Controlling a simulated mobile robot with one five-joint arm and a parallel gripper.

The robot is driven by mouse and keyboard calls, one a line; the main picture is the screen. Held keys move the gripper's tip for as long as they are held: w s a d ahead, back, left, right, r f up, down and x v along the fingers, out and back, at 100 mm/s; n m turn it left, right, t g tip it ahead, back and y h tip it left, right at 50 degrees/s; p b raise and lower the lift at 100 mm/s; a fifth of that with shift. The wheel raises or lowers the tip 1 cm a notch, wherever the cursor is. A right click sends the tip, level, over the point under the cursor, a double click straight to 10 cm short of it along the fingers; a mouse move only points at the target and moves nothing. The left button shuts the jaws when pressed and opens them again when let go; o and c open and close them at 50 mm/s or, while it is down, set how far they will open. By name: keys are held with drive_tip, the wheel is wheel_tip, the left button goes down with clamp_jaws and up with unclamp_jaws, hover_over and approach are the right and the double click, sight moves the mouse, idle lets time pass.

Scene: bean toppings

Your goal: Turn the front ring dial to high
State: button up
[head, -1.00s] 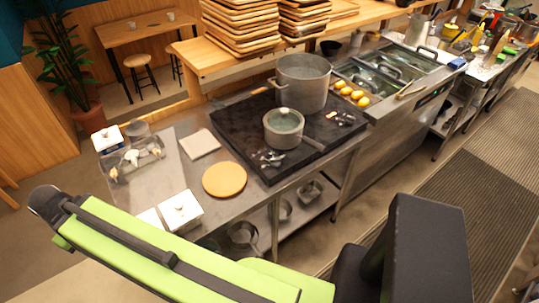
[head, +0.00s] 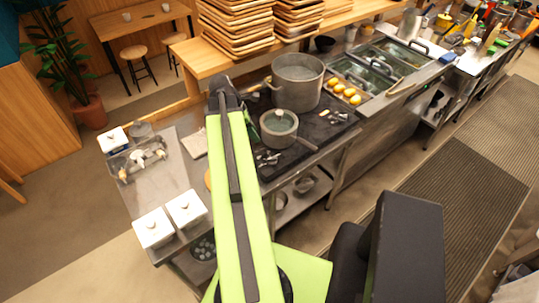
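A black cooktop (head: 322,134) sits on the steel counter. A small lidded saucepan (head: 279,127) stands on its front part, handle pointing right and toward me. A large steel pot (head: 297,85) stands behind it. A cluster of small metal pieces (head: 267,158) lies at the cooktop's near-left edge, and another (head: 337,116) at its right. They are too small to tell whether either is a dial, or how it is set. My green arm crosses the counter and covers the cooktop's left edge. My gripper cannot be made out beyond the arm's dark far end.
White lidded boxes (head: 154,228) stand at the counter's near-left end. A condiment tray (head: 137,160) is farther back. Several lemons (head: 345,92) lie right of the large pot. Stacked wooden trays (head: 235,27) stand on the shelf behind.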

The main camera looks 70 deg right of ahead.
sight(271, 158)
drive_tip(key=b+x, duration=0.7)
drive_tip(key=x, duration=0.1)
drive_tip(key=b+x, duration=0.7)
drive_tip(key=x, duration=0.1)
drive_tip(key=shift+w+a, duration=0.1)
drive_tip(key=shift+w, duration=0.15)
drive_tip(key=shift+s+f+b, duration=0.3)
drive_tip(key=shift+f+b, duration=0.3)
drive_tip(key=shift+r, duration=0.1)
drive_tip(key=shift+c, duration=0.2)
clamp_jaws()
